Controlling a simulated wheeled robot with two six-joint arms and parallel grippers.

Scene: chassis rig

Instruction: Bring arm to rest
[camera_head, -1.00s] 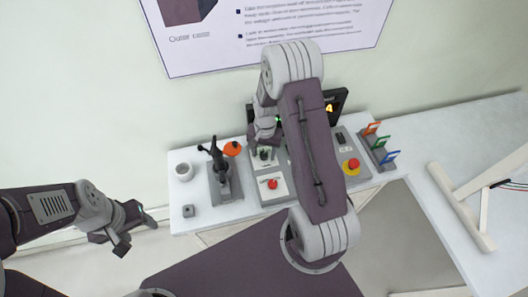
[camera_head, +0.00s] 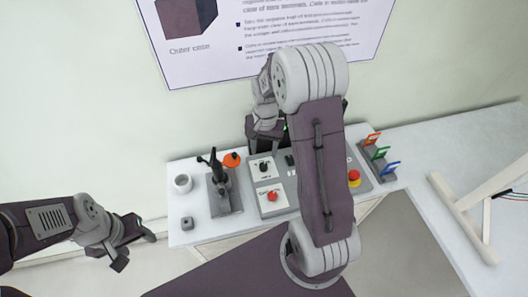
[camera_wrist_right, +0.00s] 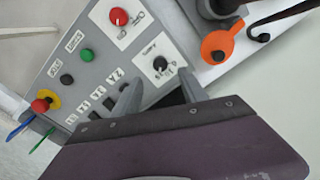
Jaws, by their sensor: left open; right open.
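My left gripper (camera_head: 136,243) is open and empty, left of the white table and apart from it. My right arm reaches across the middle of the head view, and its gripper (camera_head: 262,133) is raised over the back of the grey control panel (camera_head: 279,206). In the right wrist view the two fingers of the right gripper (camera_wrist_right: 160,92) are spread with nothing between them. They point at the panel near a black rotary knob (camera_wrist_right: 160,64). My arm hides part of the panel and the screen behind it in the head view.
A red button (camera_head: 272,196) and a red-yellow emergency stop (camera_head: 353,178) sit on the panel. Coloured frames (camera_head: 379,155) stand at right. A postered wall is behind.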

